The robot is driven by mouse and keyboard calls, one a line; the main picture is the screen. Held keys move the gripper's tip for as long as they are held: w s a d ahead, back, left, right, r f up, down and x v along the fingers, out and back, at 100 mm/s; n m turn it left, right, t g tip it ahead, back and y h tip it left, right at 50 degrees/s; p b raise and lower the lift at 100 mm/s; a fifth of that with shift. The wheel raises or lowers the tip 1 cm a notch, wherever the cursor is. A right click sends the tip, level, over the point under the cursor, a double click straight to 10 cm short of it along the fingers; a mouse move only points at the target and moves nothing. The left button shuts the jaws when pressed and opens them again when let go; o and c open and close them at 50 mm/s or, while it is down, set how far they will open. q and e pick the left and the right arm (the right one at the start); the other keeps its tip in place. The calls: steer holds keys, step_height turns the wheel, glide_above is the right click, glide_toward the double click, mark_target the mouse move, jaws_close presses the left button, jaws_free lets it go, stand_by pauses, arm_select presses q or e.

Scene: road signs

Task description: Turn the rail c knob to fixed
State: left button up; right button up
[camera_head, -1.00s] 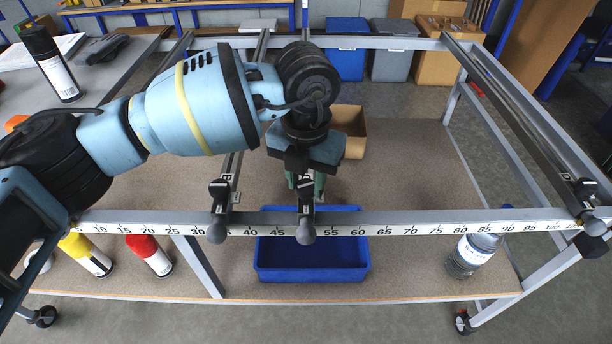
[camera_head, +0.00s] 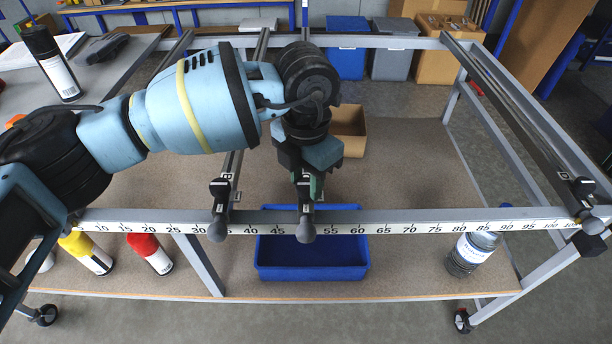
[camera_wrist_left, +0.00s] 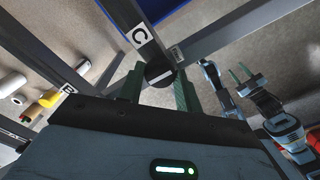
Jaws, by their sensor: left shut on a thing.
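The rail c knob (camera_wrist_left: 159,74) is dark and round with a white line on its face, in the left wrist view. The rail's white C label (camera_wrist_left: 140,36) is beside it, and a small pale mark (camera_wrist_left: 177,54) sits at the knob's edge. My left gripper (camera_wrist_left: 158,91) is shut on the knob, one green finger on each side. In the head view my left gripper (camera_head: 312,190) points down at rail c near the 50 mark and hides the knob. My right gripper (camera_wrist_left: 240,73) shows in the wrist view, its green fingers apart and empty.
Rail b's clamp (camera_head: 221,188) stands close to the left. A ruler beam (camera_head: 400,224) runs across the front. A blue bin (camera_head: 312,262), bottles (camera_head: 473,252) and a cardboard box (camera_head: 350,130) are on the shelf below. The frame is open right of rail c.

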mark_target(306, 184)
arm_select(q)
steer(key=o, duration=1)
steer(key=shift+c, duration=0.2)
arm_select(e)
steer(key=shift+s, duration=0.1)
arm_select(q)
steer(key=shift+r, duration=0.4)
step_height(306, 184, up, 6)
steer(key=shift+f, duration=0.1)
steer(key=shift+r, duration=0.6)
